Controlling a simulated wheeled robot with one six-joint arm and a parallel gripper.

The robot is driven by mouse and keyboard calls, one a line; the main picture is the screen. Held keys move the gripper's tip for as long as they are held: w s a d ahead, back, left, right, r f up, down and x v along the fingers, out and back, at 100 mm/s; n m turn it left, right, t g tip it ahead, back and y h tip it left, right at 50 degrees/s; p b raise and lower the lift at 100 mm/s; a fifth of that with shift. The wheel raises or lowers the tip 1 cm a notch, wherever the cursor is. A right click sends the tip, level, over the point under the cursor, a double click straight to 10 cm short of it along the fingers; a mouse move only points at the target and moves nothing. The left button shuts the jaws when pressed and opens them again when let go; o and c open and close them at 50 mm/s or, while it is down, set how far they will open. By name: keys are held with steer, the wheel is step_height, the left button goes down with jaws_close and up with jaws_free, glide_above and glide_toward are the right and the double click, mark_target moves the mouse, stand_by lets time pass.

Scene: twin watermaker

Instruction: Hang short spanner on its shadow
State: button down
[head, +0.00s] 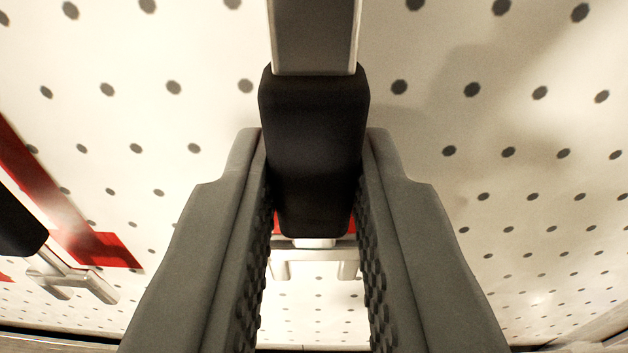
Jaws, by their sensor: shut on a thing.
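My gripper (315,215) is in the middle of the head view, its two grey fingers shut on the black grip of the short spanner (313,150). A flat grey metal shank (313,35) runs from the grip to the top edge of the picture; its far end is out of view. A white pegboard (520,120) with dark holes fills the background. A red patch (278,222) and a pale metal hook (314,255) show just below the grip, between the fingers. I cannot tell whether the spanner touches the board or the hook.
At the left, a red painted shape (70,205) lies on the board with another metal hook (75,275) at its lower end. A dark-handled tool (15,225) is by that hook, cut by the left edge. The board to the right is bare.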

stand_by(0.3)
steer(key=c, duration=1.2)
jaws_free()
steer(key=s+r, duration=0.1)
steer(key=s, duration=1.6)
steer(key=s+f, duration=0.7)
steer(key=f, duration=1)
steer(key=s+f, duration=0.8)
steer(key=f, duration=0.9)
steer(key=s+f, duration=0.8)
steer(key=f, duration=0.9)
steer(key=shift+s, duration=0.15)
steer(key=shift+f, duration=0.1)
